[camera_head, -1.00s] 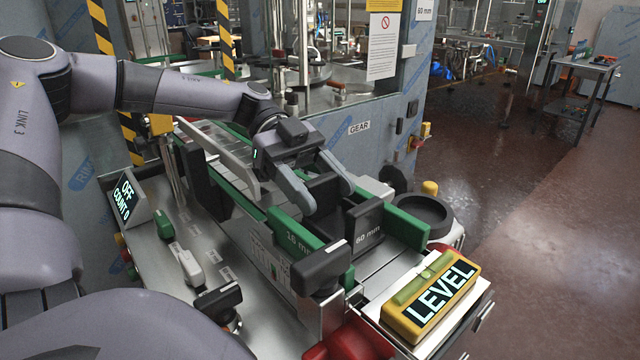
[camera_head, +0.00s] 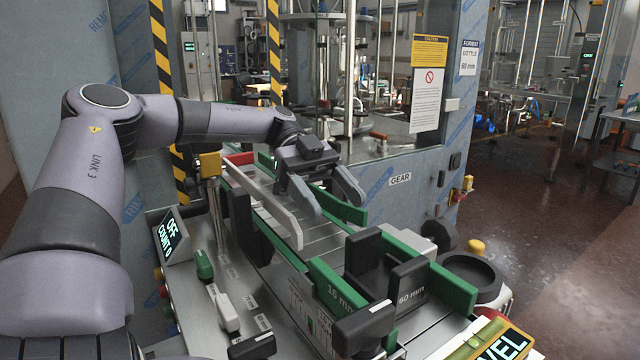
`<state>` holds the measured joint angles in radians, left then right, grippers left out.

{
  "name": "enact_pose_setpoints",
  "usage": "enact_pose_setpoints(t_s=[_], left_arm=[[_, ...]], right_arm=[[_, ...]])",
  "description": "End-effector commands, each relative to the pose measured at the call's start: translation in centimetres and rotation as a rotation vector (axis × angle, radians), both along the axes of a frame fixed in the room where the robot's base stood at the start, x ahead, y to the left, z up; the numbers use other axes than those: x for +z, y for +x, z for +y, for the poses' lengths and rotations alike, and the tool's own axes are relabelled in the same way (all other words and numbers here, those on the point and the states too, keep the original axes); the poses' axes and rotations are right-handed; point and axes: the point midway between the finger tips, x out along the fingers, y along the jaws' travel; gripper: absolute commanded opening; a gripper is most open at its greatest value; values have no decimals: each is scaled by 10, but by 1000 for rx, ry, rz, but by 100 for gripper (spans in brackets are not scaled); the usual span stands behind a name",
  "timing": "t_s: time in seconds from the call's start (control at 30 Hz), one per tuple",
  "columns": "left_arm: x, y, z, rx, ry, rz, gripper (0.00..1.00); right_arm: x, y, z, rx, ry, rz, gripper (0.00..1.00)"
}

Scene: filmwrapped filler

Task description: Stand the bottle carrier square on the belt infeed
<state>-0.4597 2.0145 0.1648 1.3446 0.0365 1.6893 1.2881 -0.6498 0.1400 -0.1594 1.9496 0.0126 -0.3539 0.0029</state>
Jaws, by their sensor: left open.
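A dark body (camera_head: 366,252) with a tall back part stands between the green guide rails near the front end of the belt. It looks like the bottle carrier. A black block marked 60 mm (camera_head: 409,284) sits right in front of it; I cannot tell whether the two are one piece. The belt (camera_head: 316,232) runs back from there between the rails. My left gripper (camera_head: 335,211) is over the belt, behind the dark body and apart from it. Its fingers are spread with nothing between them. My right gripper is out of view.
Green rails (camera_head: 452,289) flank the belt, with a pale grey guide (camera_head: 266,203) on the left. A lit LEVEL display (camera_head: 506,346) is at the lower right, beside a round black dish (camera_head: 470,275). An OFF, COUNT 0 display (camera_head: 172,235) stands at left.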

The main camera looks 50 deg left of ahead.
Motion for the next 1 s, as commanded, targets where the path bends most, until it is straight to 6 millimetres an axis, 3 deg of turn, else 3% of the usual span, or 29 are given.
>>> enact_pose_setpoints(t_s=[0.3,1.0], left_arm=[[12,3,28,0,0,0,72],[14,3,32,0,-1,-1,72]], right_arm=[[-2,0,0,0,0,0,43],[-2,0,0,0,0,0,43]])
